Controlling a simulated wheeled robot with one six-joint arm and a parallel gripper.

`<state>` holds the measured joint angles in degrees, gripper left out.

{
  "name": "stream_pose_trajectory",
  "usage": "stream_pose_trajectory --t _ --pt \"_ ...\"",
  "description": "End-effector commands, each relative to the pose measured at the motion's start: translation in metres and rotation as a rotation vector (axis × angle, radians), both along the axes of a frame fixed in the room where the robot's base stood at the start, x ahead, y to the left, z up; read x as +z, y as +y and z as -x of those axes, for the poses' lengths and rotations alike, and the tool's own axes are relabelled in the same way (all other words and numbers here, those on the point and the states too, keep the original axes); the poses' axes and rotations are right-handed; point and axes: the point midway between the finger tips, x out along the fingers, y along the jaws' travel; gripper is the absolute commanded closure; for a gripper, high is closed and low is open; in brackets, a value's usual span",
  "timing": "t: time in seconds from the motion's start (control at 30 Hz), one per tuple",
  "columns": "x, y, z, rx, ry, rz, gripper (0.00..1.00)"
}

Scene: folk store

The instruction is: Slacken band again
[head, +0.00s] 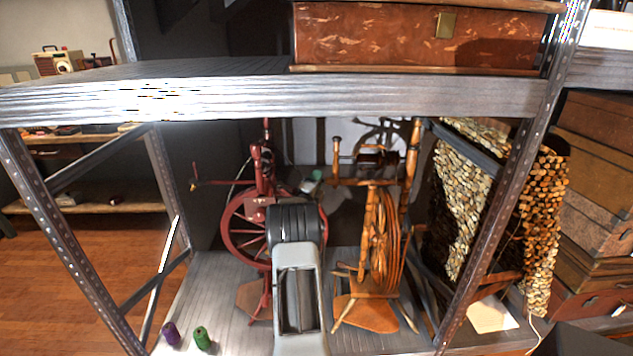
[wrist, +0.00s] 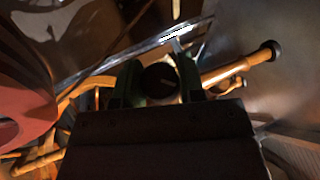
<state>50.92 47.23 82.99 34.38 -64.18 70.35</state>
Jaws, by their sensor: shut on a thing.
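In the wrist view my gripper (wrist: 160,82) has its two dark green fingers on either side of a dark round knob (wrist: 161,78) and is shut on it. What the knob is fixed to is hidden behind the gripper. A red spinning wheel (head: 243,228) and an orange wooden spinning wheel (head: 382,235) stand on the lower shelf. My arm reaches in between them and hides my gripper in the head view. Wooden parts (wrist: 85,88) and a red curved part (wrist: 25,105) show around the gripper in the wrist view. I cannot make out the band.
A purple spool (head: 170,334) and a green spool (head: 202,338) stand at the shelf's front left. Metal posts (head: 505,190) and an upper shelf edge (head: 180,102) frame the opening. A wooden rod with a dark end (wrist: 240,66) lies close right of the gripper.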

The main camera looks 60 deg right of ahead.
Motion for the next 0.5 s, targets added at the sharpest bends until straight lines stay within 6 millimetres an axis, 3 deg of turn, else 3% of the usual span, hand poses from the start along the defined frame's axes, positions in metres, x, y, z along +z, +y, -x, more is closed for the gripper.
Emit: stream_pose_trajectory --t 0.5 --pt "0.0066 0.0003 -0.0003 0.002 0.181 -0.309 0.87"
